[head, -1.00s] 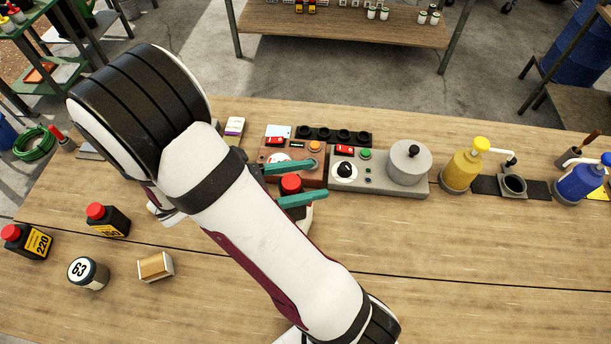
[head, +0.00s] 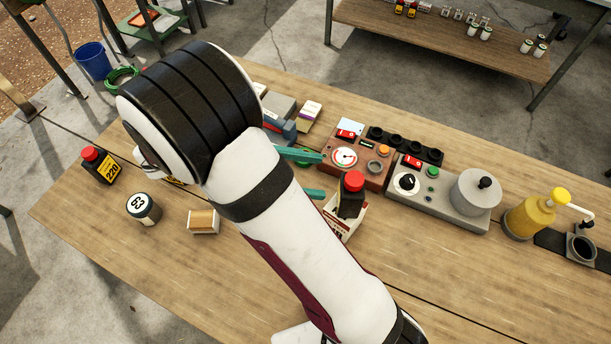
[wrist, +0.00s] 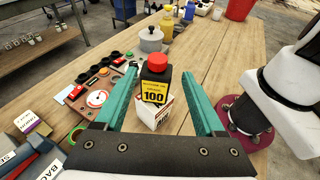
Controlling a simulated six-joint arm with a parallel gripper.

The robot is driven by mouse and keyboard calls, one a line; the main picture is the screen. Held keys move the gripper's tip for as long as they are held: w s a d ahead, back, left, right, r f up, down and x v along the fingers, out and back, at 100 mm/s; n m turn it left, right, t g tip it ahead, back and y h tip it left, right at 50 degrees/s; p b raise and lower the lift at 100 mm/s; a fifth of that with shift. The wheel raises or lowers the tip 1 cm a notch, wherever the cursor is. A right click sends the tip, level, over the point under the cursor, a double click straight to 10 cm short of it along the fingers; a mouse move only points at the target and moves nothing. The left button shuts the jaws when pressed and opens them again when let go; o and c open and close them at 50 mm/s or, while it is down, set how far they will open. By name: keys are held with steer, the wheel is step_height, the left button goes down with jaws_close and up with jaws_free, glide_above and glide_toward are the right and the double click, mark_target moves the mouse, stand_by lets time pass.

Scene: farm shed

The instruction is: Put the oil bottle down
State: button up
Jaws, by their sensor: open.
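The oil bottle is black with a red cap (head: 353,181) and a yellow label reading 100 (wrist: 154,93). It stands upright on or in a small white box with red print (head: 340,222); I cannot tell which. The box also shows under the bottle in the wrist view (wrist: 148,118). My gripper (head: 324,175) is open and empty. In the head view its teal fingertips lie just left of the bottle, apart from it. In the wrist view the fingers (wrist: 157,73) stand on either side of the bottle with gaps.
A red-brown gauge panel (head: 357,158) and a grey hotplate unit with a pot (head: 475,193) stand behind and right. A yellow pump bottle (head: 535,213) is farther right. A 220 bottle (head: 102,166), a 63 jar (head: 143,207) and a small box (head: 203,221) are left. The front wood is clear.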

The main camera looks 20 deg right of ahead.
steer(key=s+d+r+m+g+y, duration=0.2)
steer(key=s+m+y, duration=0.3)
steer(key=s+m, duration=0.1)
steer(key=s+a+m+t+y, duration=0.6)
steer(key=m+y, duration=0.4)
steer(key=m, duration=0.4)
steer(key=shift+s+a+f+y, duration=0.2)
steer(key=shift+s+f+y, duration=0.15)
steer(key=shift+s, duration=0.4)
